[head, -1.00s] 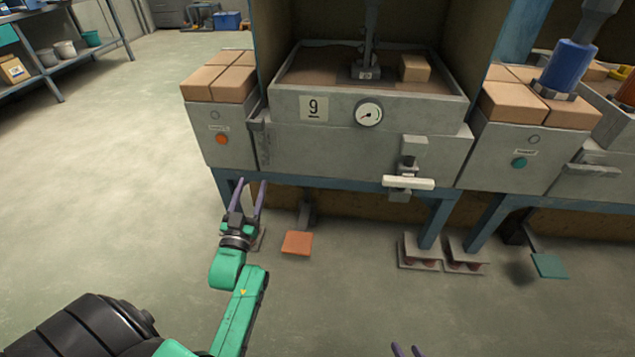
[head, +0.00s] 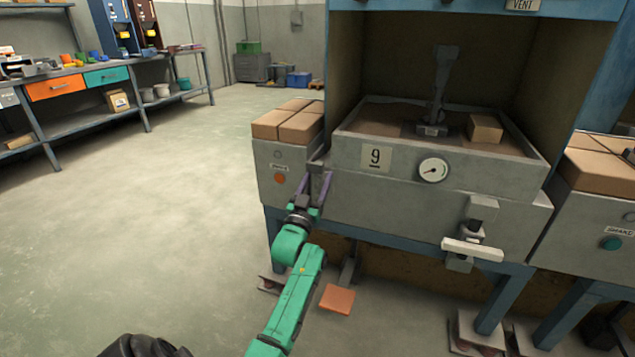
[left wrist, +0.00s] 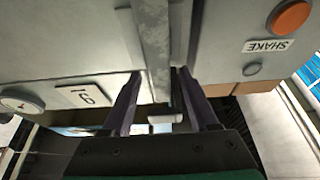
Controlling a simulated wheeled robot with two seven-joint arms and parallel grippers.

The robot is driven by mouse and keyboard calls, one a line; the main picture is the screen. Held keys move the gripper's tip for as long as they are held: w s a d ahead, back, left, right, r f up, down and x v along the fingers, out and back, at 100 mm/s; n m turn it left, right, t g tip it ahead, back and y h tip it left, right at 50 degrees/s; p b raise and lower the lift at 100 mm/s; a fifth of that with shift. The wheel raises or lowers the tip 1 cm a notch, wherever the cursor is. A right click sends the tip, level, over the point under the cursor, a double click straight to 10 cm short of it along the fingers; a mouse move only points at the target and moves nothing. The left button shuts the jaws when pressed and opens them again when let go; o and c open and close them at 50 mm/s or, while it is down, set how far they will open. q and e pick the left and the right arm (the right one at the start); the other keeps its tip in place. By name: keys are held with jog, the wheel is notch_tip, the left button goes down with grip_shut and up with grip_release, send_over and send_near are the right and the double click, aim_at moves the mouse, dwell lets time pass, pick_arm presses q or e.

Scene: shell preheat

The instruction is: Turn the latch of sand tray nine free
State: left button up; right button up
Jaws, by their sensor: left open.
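Sand tray nine (head: 400,164) is a grey metal tray with a "9" plate and a round gauge. A white bar handle (head: 472,249) sits level on a bracket at its lower right front. At its left front corner is a narrow grey upright fitting (head: 316,160); I cannot tell which of the two is the latch. My left gripper (head: 314,180) is open at that left corner, far from the white handle. In the left wrist view, its two purple fingers (left wrist: 158,78) stand either side of a grey bar (left wrist: 153,40) and a small pale end piece (left wrist: 165,118). Contact is unclear.
A grey box with an orange button (head: 280,178) and tan blocks on top stands close left of the tray. Another with a teal button (head: 611,243) is at right. Blue frame legs and an orange pedal (head: 337,299) are below. Open floor lies left.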

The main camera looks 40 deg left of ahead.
pick_arm(q)
grip_shut()
jog(key=shift+f, duration=0.15)
dwell(1.2)
